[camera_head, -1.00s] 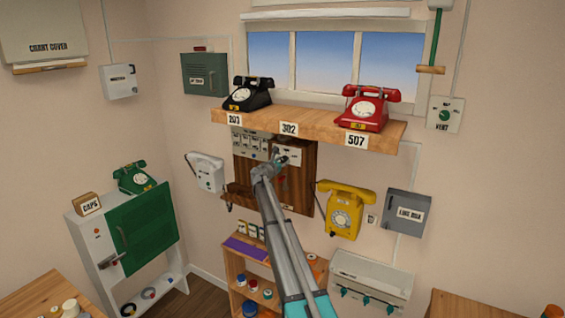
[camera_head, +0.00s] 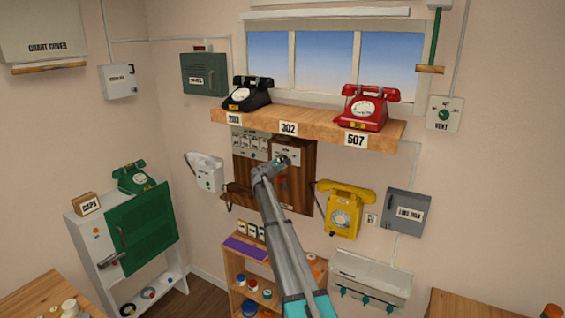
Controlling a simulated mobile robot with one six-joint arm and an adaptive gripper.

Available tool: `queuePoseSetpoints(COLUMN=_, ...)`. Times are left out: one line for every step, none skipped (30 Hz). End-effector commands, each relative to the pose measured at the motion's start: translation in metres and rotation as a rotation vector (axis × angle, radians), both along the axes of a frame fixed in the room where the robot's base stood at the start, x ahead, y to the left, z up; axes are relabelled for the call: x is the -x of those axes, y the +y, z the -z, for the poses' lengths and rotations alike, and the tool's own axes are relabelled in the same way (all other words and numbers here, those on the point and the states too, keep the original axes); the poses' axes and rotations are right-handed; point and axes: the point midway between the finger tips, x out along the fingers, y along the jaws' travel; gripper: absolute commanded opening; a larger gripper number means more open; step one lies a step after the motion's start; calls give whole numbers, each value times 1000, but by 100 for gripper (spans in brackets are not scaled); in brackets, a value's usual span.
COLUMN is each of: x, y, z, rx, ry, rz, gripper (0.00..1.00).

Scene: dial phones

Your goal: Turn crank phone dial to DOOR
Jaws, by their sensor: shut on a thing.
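The crank phone appears to be the dark wooden wall unit (camera_head: 243,176) below the shelf, with a pale labelled panel (camera_head: 287,154) at its upper right. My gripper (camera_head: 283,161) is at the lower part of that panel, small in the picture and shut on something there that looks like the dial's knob. The knob itself is hidden by my gripper. The panel's lettering is too small to read, so I cannot tell where the dial points. My arm covers the lower middle of the wooden unit.
A wooden shelf (camera_head: 390,136) above carries a black phone (camera_head: 247,94) and a red phone (camera_head: 365,108). A yellow phone (camera_head: 344,210) and a grey line box (camera_head: 407,212) hang at the right. A white handset unit (camera_head: 207,172) hangs at the left. A small rack (camera_head: 233,271) stands below.

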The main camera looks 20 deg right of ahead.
Motion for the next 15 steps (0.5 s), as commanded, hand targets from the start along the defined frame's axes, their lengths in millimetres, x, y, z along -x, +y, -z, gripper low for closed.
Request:
queuePoseSetpoints(x=-2, y=0, z=-1, rx=-14, ry=-22, rz=-4, gripper=5)
queuePoseSetpoints(x=-2, y=0, z=-1, rx=-25, ry=-35, rz=-4, gripper=5)
queuePoseSetpoints(x=-2, y=0, z=0, rx=-36, ry=-50, rz=-4, gripper=5)
queuePoseSetpoints(x=-2, y=0, z=0, rx=-44, ry=-61, rz=-4, gripper=5)
queuePoseSetpoints(x=-2, y=0, z=0, rx=-52, ry=-70, rz=-4, gripper=5)
queuePoseSetpoints(x=-2, y=0, z=0, rx=-60, ry=-81, rz=-4, gripper=5)
queuePoseSetpoints(x=-2, y=0, z=0, rx=-65, ry=-87, rz=-4, gripper=5)
queuePoseSetpoints(x=-2, y=0, z=0, rx=-70, ry=-94, rz=-4, gripper=5)
queuePoseSetpoints(x=-2, y=0, z=0, rx=-76, ry=-101, rz=-4, gripper=5)
queuePoseSetpoints(x=-2, y=0, z=0, rx=-79, ry=-105, rz=-4, gripper=5)
queuePoseSetpoints(x=-2, y=0, z=0, rx=-81, ry=-107, rz=-4, gripper=5)
queuePoseSetpoints(x=-2, y=0, z=0, rx=-83, ry=-110, rz=-4, gripper=5)
queuePoseSetpoints(x=-2, y=1, z=0, rx=-84, ry=-111, rz=-4, gripper=5)
queuePoseSetpoints(x=-2, y=1, z=0, rx=-85, ry=-113, rz=-4, gripper=5)
queuePoseSetpoints(x=-2, y=1, z=0, rx=-85, ry=-113, rz=-4, gripper=5)
